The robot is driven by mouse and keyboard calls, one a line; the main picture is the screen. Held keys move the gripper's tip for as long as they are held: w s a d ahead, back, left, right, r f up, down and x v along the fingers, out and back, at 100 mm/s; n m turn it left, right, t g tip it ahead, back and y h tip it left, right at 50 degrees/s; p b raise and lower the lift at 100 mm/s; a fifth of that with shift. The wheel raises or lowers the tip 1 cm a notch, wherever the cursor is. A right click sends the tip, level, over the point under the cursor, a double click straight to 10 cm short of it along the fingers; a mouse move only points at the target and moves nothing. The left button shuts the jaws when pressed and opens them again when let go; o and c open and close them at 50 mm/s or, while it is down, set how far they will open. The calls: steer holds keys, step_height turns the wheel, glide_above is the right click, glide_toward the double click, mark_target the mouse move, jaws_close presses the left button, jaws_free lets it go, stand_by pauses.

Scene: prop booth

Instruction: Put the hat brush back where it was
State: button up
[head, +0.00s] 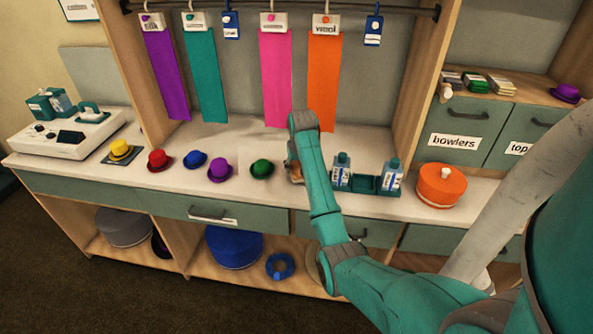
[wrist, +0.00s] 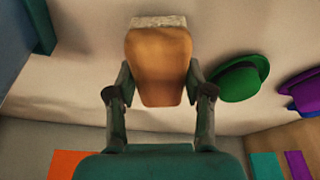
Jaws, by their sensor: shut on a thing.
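The hat brush (wrist: 158,65) has an orange-brown wooden body and a pale bristle end. My gripper (wrist: 160,95) is shut on it, with one finger on each side, in the wrist view. In the head view my gripper (head: 295,165) is over the counter, between the green hat and the teal holder. The arm hides most of the brush there. The bristle end points away from my gripper's palm. I cannot tell whether the brush touches the counter.
A teal holder (head: 364,186) with two bottles (head: 341,169) stands just right of my gripper. A green hat (head: 262,168) is close on the left, with several other small hats beyond. An orange hatbox (head: 441,186) stands further right. Coloured ribbons (head: 276,80) hang behind.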

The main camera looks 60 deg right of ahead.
steer(key=shift+f, duration=0.75)
steer(key=shift+f, duration=0.1)
steer(key=o, duration=1)
